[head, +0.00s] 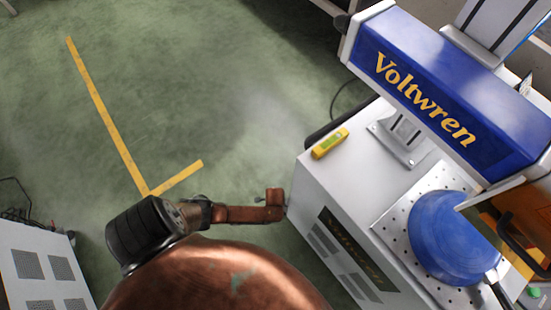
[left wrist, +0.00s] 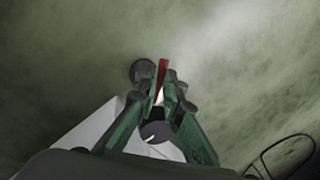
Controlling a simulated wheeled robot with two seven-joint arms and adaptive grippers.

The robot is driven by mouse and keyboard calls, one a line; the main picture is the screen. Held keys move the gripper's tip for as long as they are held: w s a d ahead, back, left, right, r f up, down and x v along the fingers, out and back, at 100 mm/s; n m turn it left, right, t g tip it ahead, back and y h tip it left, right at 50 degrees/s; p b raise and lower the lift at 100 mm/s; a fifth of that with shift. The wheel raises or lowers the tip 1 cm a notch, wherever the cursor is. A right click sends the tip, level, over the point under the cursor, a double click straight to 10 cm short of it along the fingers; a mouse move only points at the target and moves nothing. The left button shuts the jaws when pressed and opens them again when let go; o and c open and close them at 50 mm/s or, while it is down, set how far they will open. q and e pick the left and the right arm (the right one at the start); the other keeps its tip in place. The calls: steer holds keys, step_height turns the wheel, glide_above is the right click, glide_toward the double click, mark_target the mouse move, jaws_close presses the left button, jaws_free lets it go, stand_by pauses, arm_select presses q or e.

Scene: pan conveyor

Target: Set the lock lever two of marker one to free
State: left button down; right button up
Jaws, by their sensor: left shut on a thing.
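The marker (head: 455,85) is a blue machine labelled "Voltwren" on a white cabinet (head: 335,165), at the right of the head view. My left arm reaches the cabinet's left side; its fingers cannot be made out there. In the left wrist view my left gripper (left wrist: 161,90) has its green fingers closed around a thin red lever (left wrist: 163,72), whose red end shows between and beyond the fingertips. A dark round part (left wrist: 155,132) sits between the fingers lower down. The lever's base and lock position cannot be made out. My right gripper is not in view.
A blue pan (head: 452,238) lies on the perforated plate (head: 395,225) of the cabinet. A yellow device (head: 330,142) lies on the cabinet's top. A grey vented box (head: 38,270) stands at lower left. The green floor with yellow tape (head: 100,110) is clear.

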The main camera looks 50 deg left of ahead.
arm_select(q)
steer(key=c, duration=2)
jaws_free()
steer(key=shift+c, duration=0.2)
step_height(320, 180, up, 12)
steer(key=s+d, duration=0.1)
steer(key=s, duration=0.1)
steer(key=shift+d, duration=0.15)
steer(key=shift+f, duration=0.15)
